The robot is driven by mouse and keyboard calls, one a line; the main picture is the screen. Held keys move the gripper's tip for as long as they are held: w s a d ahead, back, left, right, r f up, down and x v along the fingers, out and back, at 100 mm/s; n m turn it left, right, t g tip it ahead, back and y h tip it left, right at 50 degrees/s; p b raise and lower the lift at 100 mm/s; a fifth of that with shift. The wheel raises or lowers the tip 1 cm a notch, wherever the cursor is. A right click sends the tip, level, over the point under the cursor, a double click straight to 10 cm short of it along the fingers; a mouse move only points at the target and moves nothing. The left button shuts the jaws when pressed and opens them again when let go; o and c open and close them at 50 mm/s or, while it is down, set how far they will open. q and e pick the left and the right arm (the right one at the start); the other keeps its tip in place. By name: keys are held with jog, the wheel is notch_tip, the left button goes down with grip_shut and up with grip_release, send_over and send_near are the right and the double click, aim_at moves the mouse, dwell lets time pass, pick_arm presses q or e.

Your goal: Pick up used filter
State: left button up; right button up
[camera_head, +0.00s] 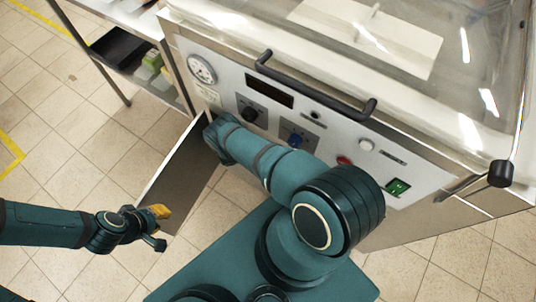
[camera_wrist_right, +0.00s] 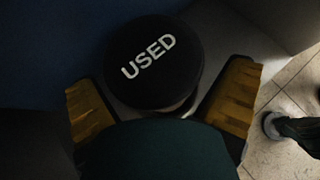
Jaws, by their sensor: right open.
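The used filter (camera_wrist_right: 153,75) shows in the right wrist view as a round black top with the white word USED on it. My right gripper (camera_wrist_right: 162,85) is open, with one orange finger pad on each side of the filter. I cannot tell whether the pads touch it. In the head view the right gripper and the filter are hidden, as my right arm reaches low into the machine behind its open door (camera_head: 178,178). My left gripper (camera_head: 157,226) is near that door, over the floor; its jaw opening is unclear.
The machine's control panel (camera_head: 325,142) and black handle bar (camera_head: 315,90) are just beyond my right arm. A metal shelf (camera_head: 120,20) with a dark tray stands at upper left. Tiled floor (camera_head: 75,125) is clear at left. The space around the filter is dark and tight.

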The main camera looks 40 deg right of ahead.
jog(key=shift+d+f, duration=0.2)
jog(key=shift+d, duration=0.1)
jog(key=c, duration=1.3)
